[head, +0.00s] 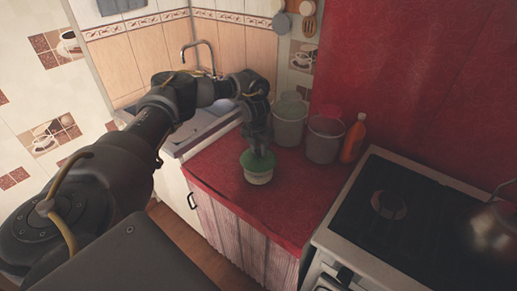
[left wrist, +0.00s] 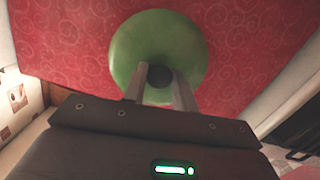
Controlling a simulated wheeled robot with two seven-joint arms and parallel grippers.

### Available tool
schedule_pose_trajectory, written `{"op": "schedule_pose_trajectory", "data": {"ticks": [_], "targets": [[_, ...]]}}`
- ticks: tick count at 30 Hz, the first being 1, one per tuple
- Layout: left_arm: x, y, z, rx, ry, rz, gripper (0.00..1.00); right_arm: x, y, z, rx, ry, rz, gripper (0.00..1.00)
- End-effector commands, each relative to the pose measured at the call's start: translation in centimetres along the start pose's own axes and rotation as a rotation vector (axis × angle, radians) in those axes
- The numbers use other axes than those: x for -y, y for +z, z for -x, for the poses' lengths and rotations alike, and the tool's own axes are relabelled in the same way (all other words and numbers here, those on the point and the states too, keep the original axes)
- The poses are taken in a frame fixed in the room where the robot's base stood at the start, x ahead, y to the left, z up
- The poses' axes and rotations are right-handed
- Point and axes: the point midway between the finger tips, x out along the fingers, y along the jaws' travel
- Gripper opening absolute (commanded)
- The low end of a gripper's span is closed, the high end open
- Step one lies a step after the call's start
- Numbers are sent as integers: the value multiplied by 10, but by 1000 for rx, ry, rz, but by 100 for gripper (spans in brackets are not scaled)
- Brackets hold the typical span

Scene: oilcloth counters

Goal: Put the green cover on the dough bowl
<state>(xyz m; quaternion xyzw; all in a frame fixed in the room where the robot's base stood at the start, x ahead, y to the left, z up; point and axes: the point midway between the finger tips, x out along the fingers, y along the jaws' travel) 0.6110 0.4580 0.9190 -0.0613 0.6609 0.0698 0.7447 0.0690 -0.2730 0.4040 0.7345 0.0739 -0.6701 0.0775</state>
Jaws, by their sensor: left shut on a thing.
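The green cover (head: 250,161) sits at the top of the pale dough bowl (head: 258,177) on the red counter. From this angle I cannot tell whether it rests fully on the rim. In the left wrist view the round green cover (left wrist: 185,50) fills the middle and hides the bowl beneath it. My left gripper (head: 259,153) reaches down from above. Its two fingers (left wrist: 160,78) are shut on the dark round knob (left wrist: 160,76) of the cover. My right gripper is not in view.
The red counter (head: 219,175) has free room around the bowl. Two grey buckets (head: 289,122) (head: 323,140) and an orange bottle (head: 353,139) stand behind and to the right. A stove (head: 402,215) with a kettle (head: 494,226) is at the right. A sink (head: 196,128) lies behind, left.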

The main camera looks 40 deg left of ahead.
Motion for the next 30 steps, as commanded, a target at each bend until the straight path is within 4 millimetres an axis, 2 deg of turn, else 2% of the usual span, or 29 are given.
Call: {"op": "schedule_pose_trajectory", "data": {"ticks": [20,21,26,30], "targets": [[0,0,-5,1,-1,0,0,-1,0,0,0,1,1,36],[0,0,-5,1,-1,0,33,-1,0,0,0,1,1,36],[0,0,-5,1,-1,0,53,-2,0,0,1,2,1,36],[0,0,-5,1,0,0,53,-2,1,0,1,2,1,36]]}}
